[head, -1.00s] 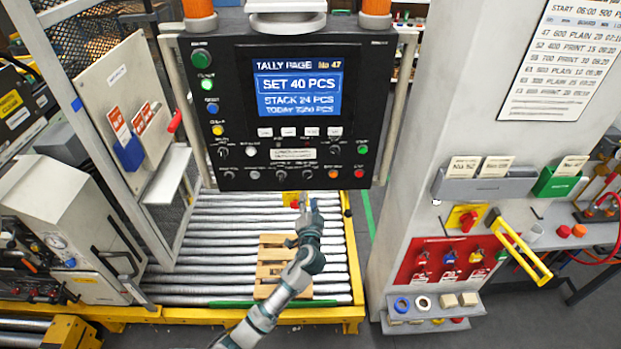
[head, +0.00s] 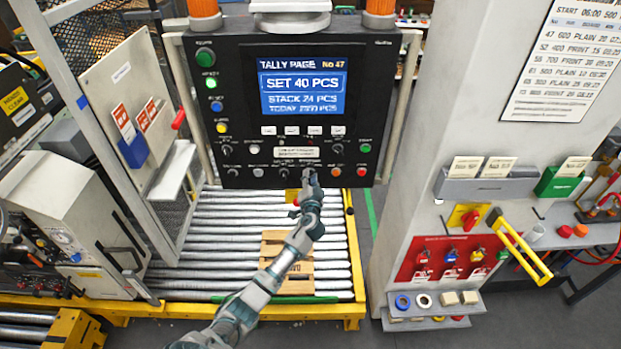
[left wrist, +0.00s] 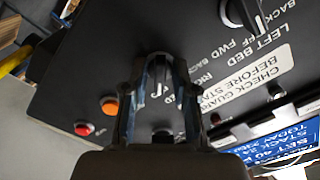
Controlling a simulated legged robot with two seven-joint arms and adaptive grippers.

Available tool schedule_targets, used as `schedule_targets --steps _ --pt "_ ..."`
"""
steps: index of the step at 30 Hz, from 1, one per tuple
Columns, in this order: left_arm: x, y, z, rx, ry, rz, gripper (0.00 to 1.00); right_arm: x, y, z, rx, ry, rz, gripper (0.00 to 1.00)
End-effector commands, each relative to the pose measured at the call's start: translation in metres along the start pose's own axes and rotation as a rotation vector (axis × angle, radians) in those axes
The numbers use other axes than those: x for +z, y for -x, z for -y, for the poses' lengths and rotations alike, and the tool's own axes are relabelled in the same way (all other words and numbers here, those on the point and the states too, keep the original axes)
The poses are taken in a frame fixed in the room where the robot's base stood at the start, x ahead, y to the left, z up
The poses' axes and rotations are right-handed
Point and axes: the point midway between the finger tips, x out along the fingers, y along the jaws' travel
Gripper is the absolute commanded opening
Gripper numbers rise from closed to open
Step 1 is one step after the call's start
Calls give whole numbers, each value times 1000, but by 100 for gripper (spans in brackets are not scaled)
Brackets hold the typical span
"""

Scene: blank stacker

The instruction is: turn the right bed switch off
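The black control panel (head: 215,120) hangs in the middle of the head view. The right bed switch (left wrist: 158,72) is a dark knob in its bottom row, and in the head view my gripper covers it. My left gripper (head: 308,176) is at that knob. In the left wrist view its fingertips (left wrist: 160,68) stand on either side of the knob; whether they press on it I cannot tell. The knob's label is partly hidden, and its setting is not clear. The left bed switch (left wrist: 243,12) is beside it at the upper right. My right gripper is not in view.
Orange (left wrist: 109,105) and red (left wrist: 84,129) buttons sit close by the gripper. Below the panel, a wooden pallet (head: 272,248) lies on the roller bed (head: 215,240). A grey pillar (head: 420,150) with a red lock board (head: 410,262) stands at right.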

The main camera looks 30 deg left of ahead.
Motion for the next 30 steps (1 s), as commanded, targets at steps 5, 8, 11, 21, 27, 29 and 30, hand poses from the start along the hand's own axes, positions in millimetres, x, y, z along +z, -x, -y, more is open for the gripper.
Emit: schedule_targets --steps 5,8,11,21,27,29,30 --pt "0 0 -2 2 0 0 0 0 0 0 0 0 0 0" --pt "1 0 -2 3 9 0 0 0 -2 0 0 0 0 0" --pt "1 1 -4 3 32 0 0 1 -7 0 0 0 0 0" --pt "4 1 -7 4 246 2 0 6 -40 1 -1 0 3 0" --pt "4 1 -7 5 418 3 0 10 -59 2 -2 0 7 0" --pt "4 1 -7 5 466 4 0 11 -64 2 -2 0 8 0" --pt "4 1 -6 5 498 4 0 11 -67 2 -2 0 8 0"
